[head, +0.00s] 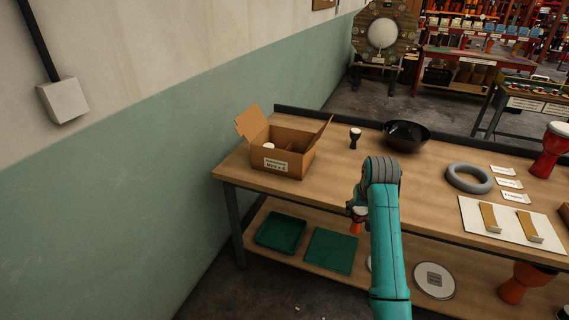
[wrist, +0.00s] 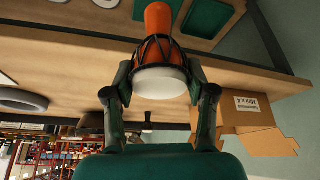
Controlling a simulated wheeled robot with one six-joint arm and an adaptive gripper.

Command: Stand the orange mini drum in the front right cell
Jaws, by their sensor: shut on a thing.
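My gripper (wrist: 159,78) is shut on the orange mini drum (wrist: 158,20), with one finger on each side of its dark-roped upper part. The drum has a white head and a flared orange foot. In the head view the drum (head: 356,227) hangs roughly upright, head up, near the table's front edge, partly hidden by my arm. The open cardboard box (head: 292,165) stands at the table's left end, left of my gripper and apart from it. It also shows upside down in the wrist view (wrist: 240,115). A white drum head (head: 268,145) shows inside; its cells are hidden.
A small dark drum (head: 355,138) and a black bowl (head: 406,136) stand behind my gripper. A grey ring (head: 469,178) and a white board (head: 515,224) lie to the right. The box flaps stick up and out. The tabletop between box and arm is clear.

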